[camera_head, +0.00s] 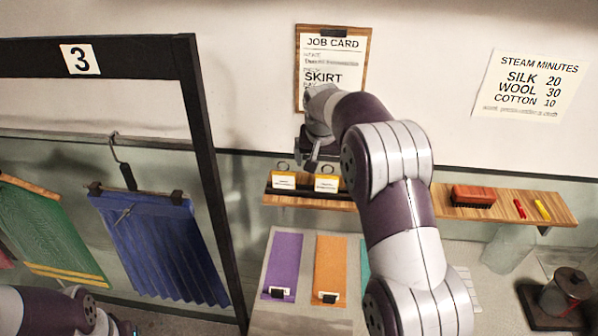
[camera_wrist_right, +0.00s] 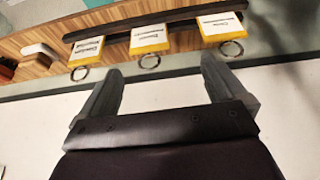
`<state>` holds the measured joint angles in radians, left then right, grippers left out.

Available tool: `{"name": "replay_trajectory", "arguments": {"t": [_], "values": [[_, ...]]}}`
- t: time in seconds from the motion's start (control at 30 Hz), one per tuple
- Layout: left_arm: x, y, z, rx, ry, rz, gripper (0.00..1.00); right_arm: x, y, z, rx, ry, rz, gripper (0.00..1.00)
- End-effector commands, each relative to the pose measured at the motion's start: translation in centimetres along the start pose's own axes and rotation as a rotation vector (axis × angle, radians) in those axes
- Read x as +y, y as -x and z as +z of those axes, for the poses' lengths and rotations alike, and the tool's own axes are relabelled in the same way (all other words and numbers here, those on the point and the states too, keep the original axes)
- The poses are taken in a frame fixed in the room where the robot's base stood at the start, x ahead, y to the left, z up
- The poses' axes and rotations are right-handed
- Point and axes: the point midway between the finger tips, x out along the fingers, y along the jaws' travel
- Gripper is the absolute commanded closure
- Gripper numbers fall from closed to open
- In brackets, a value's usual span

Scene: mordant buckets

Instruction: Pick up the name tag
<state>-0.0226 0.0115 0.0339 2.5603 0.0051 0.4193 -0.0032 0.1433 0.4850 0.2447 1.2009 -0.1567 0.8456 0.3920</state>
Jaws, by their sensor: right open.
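Yellow name tags with white printed labels and metal rings stand in a dark rack (camera_head: 308,194) on the wooden shelf. In the head view I see a left tag (camera_head: 284,181) and another tag (camera_head: 327,184); my right arm may hide more. The right wrist view shows three: one at left (camera_wrist_right: 87,51), one in the middle (camera_wrist_right: 149,38) and one at right (camera_wrist_right: 220,26). My right gripper (camera_head: 311,162) is open and empty above the rack. In the wrist view its spread fingers (camera_wrist_right: 161,65) point toward the tags, the middle one between them, apart from it.
A red brush (camera_head: 473,196), red and yellow sticks and the shelf end (camera_head: 560,210) lie to the right. A black frame (camera_head: 205,130) with hanging cloths stands left. Colored strips (camera_head: 330,262) lie below the shelf. A job card (camera_head: 333,60) hangs on the wall.

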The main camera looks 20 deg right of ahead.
Motion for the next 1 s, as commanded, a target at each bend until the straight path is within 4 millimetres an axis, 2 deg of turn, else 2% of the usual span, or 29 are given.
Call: {"name": "replay_trajectory", "arguments": {"t": [0.03, 0.1, 0.3, 0.47, 0.5, 0.6, 0.83, 1.0], "values": [[0.0, 1.2, -0.1, 0.001, 0.000, 0.000, 1.00, 0.1, -0.7, -0.2, -0.004, 0.000, 0.002, 0.02], [0.0, 1.9, -0.2, 0.002, -0.001, 0.000, 1.00, 0.1, -2.2, -0.2, -0.003, 0.001, 0.001, 0.02], [0.0, 3.0, -0.4, 0.001, -0.001, 0.000, 1.00, 0.0, -5.1, -0.1, 0.001, 0.001, -0.001, 0.02], [0.0, 6.1, -0.8, 0.002, 0.000, 0.000, 1.00, 0.1, -7.5, 0.1, -0.002, 0.003, -0.001, 0.02], [0.0, 6.2, -0.8, 0.002, 0.000, 0.000, 1.00, 0.1, -8.5, 0.2, -0.001, 0.002, -0.001, 0.02], [0.0, 6.5, -0.8, 0.002, 0.000, 0.000, 1.00, 0.1, -9.9, 0.2, 0.002, 0.001, -0.002, 0.02], [0.0, 6.3, -0.8, 0.001, 0.000, 0.000, 1.00, 0.1, -10.4, 0.3, 0.004, 0.002, -0.002, 0.02], [0.0, 6.3, -0.8, 0.001, 0.000, 0.000, 1.00, 0.1, -10.4, 0.3, 0.004, 0.002, -0.003, 0.57]]}}
